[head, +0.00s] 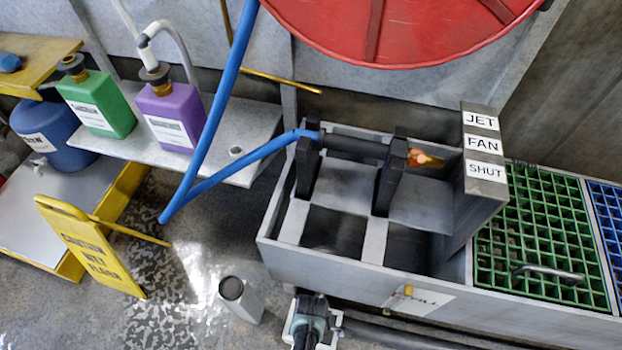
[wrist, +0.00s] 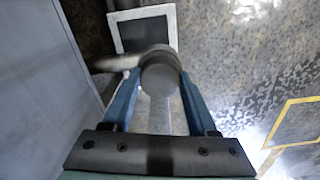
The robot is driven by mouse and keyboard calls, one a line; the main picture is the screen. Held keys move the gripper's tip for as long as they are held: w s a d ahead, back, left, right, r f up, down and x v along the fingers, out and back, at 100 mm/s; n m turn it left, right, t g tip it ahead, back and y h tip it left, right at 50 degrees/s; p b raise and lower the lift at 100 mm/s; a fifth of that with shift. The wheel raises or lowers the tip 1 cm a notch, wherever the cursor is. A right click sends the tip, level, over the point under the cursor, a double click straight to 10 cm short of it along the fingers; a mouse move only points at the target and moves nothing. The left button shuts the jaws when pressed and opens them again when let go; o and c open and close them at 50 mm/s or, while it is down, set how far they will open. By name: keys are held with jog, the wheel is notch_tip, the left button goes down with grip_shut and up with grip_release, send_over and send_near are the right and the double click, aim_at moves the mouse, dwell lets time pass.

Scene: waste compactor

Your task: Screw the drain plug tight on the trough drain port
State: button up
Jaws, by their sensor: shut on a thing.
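My gripper (wrist: 158,92) has its blue fingers closed on a round grey piece (wrist: 160,75), which I take to be the drain plug. A short, blurred grey bar (wrist: 115,62) reaches from it to the left, towards a grey wall. I cannot tell whether the plug is seated on the drain port or how tight it is. In the head view my gripper (head: 311,312) is low at the bottom edge, just in front of the trough's front wall (head: 345,278). The plug and the port are hidden there.
A pale square frame with a dark middle (wrist: 170,25) lies below the plug. A grey open-topped post (head: 247,305) stands left of my gripper. A dark pipe (head: 390,338) runs to the right. A yellow wet-floor sign (head: 92,245) stands on the wet floor.

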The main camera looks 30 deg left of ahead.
jog(key=shift+c, duration=1.1)
jog(key=o, duration=0.7)
jog(key=c, duration=0.7)
jog(key=m, duration=0.6)
jog(key=shift+m, duration=0.4)
grip_shut()
jog(key=o, duration=1.4)
grip_release()
jog(key=shift+c, duration=0.2)
notch_tip(320, 180, up, 7)
jog(key=p, duration=0.6)
